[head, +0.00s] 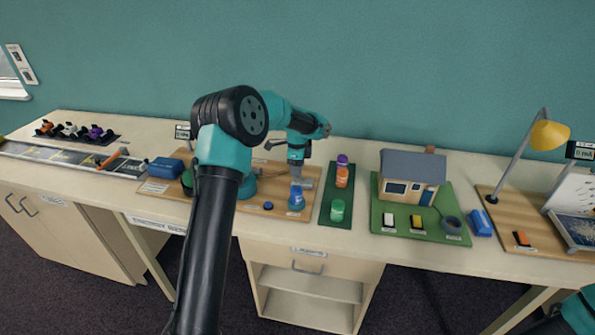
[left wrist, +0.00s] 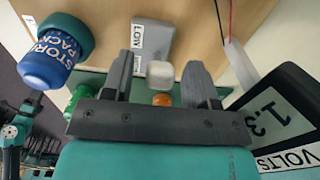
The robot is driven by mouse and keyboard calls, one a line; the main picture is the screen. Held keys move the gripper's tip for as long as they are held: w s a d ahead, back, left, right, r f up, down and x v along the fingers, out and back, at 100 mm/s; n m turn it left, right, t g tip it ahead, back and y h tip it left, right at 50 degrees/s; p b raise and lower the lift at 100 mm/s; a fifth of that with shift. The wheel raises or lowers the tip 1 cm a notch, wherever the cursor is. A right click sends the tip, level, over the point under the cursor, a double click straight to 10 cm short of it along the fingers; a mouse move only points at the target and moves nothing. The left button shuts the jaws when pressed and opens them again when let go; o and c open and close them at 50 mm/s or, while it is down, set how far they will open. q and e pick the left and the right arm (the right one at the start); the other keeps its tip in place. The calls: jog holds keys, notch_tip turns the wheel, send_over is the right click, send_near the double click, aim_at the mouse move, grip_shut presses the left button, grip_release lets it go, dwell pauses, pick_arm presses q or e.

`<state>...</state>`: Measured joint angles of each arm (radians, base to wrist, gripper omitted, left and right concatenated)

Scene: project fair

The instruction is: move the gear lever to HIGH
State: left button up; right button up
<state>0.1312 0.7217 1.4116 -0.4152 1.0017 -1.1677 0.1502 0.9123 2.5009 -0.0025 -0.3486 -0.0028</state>
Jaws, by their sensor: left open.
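The grey gear housing (left wrist: 152,45) carries a LOW label in the left wrist view. A pale rounded knob (left wrist: 160,73), apparently the lever's, shows between the fingers of my left gripper (left wrist: 162,64). The fingers are open, with a gap on both sides of the knob. In the head view my left gripper (head: 297,172) points down over the wooden board, beside the grey housing (head: 309,183). The lever's shaft is hidden, and no HIGH label is readable. My right gripper is out of view.
A blue STORE PACK (left wrist: 48,62) with a green top stands close to the left gripper. A voltage display (left wrist: 270,118) reads 1.3. The green mat (head: 325,211) with bottles lies right of the board. A model house (head: 410,178) stands farther right.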

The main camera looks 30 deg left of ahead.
pick_arm(q)
jog(key=shift+f, duration=0.95)
grip_shut()
